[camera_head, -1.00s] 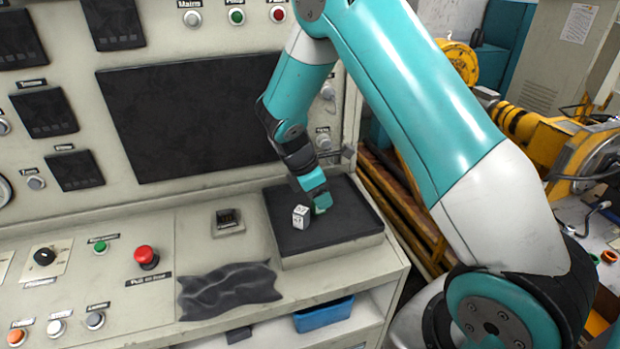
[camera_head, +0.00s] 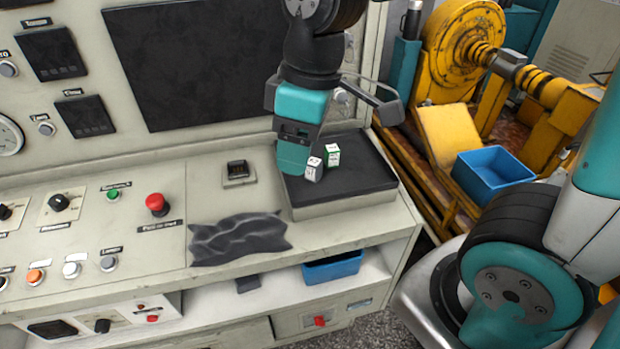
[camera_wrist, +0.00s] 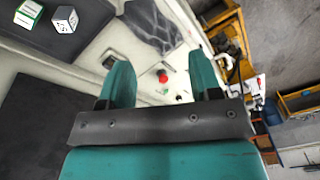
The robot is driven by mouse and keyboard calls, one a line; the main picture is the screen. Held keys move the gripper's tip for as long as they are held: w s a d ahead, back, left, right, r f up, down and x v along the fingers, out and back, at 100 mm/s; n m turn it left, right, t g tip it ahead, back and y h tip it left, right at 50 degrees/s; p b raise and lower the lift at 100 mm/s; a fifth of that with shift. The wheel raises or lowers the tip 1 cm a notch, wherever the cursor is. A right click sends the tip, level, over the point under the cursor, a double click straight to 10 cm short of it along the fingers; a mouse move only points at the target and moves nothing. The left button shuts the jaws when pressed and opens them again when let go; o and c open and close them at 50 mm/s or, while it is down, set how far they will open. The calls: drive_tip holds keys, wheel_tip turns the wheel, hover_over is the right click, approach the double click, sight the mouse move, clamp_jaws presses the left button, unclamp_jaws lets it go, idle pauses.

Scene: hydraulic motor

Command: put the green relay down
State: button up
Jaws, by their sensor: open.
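The green relay (camera_head: 333,154) is a small green and white block. It stands on the black-topped tray (camera_head: 365,178) on the console, beside a white relay (camera_head: 314,170). In the wrist view the green relay (camera_wrist: 28,12) and the white relay (camera_wrist: 64,19) show at the top left, outside my fingers. My gripper (camera_head: 292,160) is just left of the relays in the head view, above the tray's left part. Its teal fingers (camera_wrist: 163,82) are spread apart, with nothing between them in the wrist view.
A red button (camera_head: 156,203) and a crumpled dark cloth (camera_head: 240,238) lie left of the tray. A blue bin (camera_head: 332,267) is on the shelf below. A second blue bin (camera_head: 494,172) stands at the right by yellow machinery (camera_head: 465,55).

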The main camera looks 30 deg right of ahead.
drive_tip(key=shift+o, duration=0.4)
drive_tip(key=s+a+r+m+y, duration=0.1)
drive_tip(key=s+a+m+y, duration=0.1)
drive_tip(key=s, duration=0.6)
drive_tip(key=shift+a+r, duration=0.15)
drive_tip(key=shift+a, duration=0.6)
drive_tip(key=m+t+h+b, duration=0.1)
drive_tip(key=m+t+h, duration=0.35)
drive_tip(key=m, duration=0.55)
approach(332, 148)
drive_tip(key=shift+g+h, duration=0.35)
drive_tip(key=shift+g, duration=0.1)
drive_tip(key=x, duration=0.1)
drive_tip(key=p+x, duration=0.2)
drive_tip(key=x, duration=0.1)
drive_tip(key=shift+w+a, duration=0.35)
drive_tip(key=shift+a, duration=0.05)
drive_tip(key=shift+p+x, duration=1.35)
drive_tip(key=shift+x, duration=1.85)
drive_tip(key=shift+d, duration=0.15)
drive_tip(key=c, duration=1.1)
drive_tip(key=shift+r, duration=0.15)
